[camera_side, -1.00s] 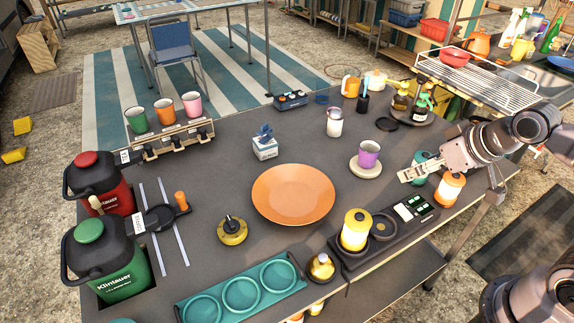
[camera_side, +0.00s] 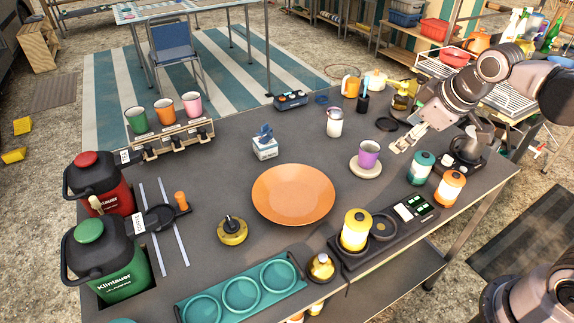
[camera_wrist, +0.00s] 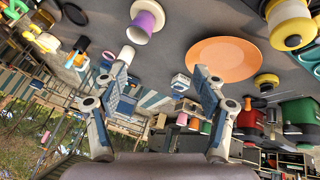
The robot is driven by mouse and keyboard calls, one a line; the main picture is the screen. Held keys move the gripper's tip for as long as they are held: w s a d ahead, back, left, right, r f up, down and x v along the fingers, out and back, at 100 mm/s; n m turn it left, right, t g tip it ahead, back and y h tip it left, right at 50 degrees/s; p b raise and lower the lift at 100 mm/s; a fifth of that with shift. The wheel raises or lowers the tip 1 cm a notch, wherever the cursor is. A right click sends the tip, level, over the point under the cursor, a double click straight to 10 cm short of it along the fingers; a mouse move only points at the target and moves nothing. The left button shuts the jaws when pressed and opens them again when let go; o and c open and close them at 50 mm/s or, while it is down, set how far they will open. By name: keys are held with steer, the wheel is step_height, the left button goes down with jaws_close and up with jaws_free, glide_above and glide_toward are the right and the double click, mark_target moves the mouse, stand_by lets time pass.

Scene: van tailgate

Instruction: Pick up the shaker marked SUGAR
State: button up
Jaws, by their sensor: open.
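A white shaker with a greyish top (camera_side: 334,122) stands upright on the dark table, behind the purple cup on its coaster. No SUGAR lettering is readable on it. It also appears in the wrist view (camera_wrist: 127,54), upper left, close to the left fingertip in the picture. My gripper (camera_side: 402,143) is open and empty, above the table to the right of the shaker and apart from it. In the wrist view its two fingers (camera_wrist: 160,72) are spread wide with nothing between them.
A purple cup (camera_side: 369,153) on a round coaster (camera_side: 360,170) stands between shaker and lanterns. A black ring (camera_side: 387,124), an orange mug (camera_side: 350,86) and a dark cup (camera_side: 363,104) are nearby. The table left of the shaker is clear up to a small white box (camera_side: 265,148).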

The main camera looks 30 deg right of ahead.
steer(key=w+r+n, duration=0.2)
steer(key=w+n, duration=0.3)
steer(key=w, duration=0.3)
steer(key=n+g+h, duration=0.3)
steer(key=n+g, duration=0.1)
steer(key=n, duration=1.1)
glide_toward(336, 112)
step_height(336, 112, down, 2)
steer(key=shift+t, duration=0.3)
steer(key=x, duration=1)
steer(key=shift+d+f, duration=0.3)
steer(key=shift+d, duration=0.1)
steer(key=c, duration=1.3)
